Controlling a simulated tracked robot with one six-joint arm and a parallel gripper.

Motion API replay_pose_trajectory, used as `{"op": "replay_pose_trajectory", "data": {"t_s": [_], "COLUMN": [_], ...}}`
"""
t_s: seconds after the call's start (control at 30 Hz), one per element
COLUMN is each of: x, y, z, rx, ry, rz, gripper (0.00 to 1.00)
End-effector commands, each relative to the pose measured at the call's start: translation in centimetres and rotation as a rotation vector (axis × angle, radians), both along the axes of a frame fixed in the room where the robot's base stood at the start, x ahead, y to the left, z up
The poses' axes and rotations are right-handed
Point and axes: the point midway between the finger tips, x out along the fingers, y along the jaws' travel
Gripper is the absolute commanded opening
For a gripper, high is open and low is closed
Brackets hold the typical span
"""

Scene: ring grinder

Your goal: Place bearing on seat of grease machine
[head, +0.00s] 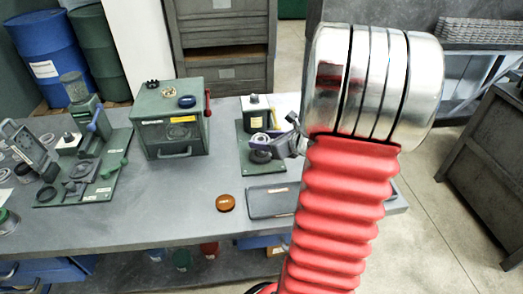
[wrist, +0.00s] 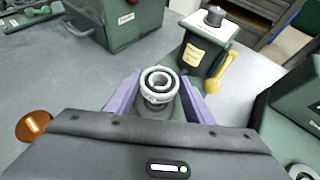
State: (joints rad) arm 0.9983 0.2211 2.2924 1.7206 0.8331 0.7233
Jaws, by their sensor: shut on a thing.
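A pale ring-shaped bearing (wrist: 160,82) with a dark inner ring sits between the two purple fingers of my gripper (wrist: 158,98) in the wrist view. The fingers are shut on it from both sides. In the head view my gripper (head: 276,146) reaches in from the right over the green base of the grease machine (head: 247,162), with the bearing (head: 260,139) at its tips. The grease machine's labelled block (wrist: 203,48) stands behind the bearing, with a yellow lever at its right. A grey round part shows below the bearing; I cannot tell whether they touch.
A green drawer cabinet (head: 172,120) stands left of the grease machine. An orange disc (head: 225,203) and a flat dark grey pad (head: 270,201) lie in front. A green press fixture (head: 85,150) and several rings are further left. The bench between is clear.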

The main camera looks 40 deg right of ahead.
Motion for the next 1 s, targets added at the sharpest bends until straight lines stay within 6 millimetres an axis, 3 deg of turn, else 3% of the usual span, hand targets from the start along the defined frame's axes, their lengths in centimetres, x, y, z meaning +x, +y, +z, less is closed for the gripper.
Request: {"op": "replay_pose_trajectory", "data": {"t_s": [0.33, 0.4, 0.47, 0.8, 0.83, 1.0], "x": [0.0, 0.0, 0.0, 0.0, 0.0, 0.0], "y": [0.0, 0.0, 0.0, 0.1, 0.1, 0.1], "z": [-3.2, -3.6, -3.8, -4.0, -4.0, -3.9], "rx": [0.003, 0.003, 0.001, 0.000, 0.001, 0.000], "ry": [0.001, 0.001, 0.001, 0.001, 0.002, 0.001], "rz": [0.001, -0.001, 0.000, 0.001, 0.001, 0.001], "gripper": [0.19, 0.15, 0.09, 0.09, 0.50, 0.62]}}
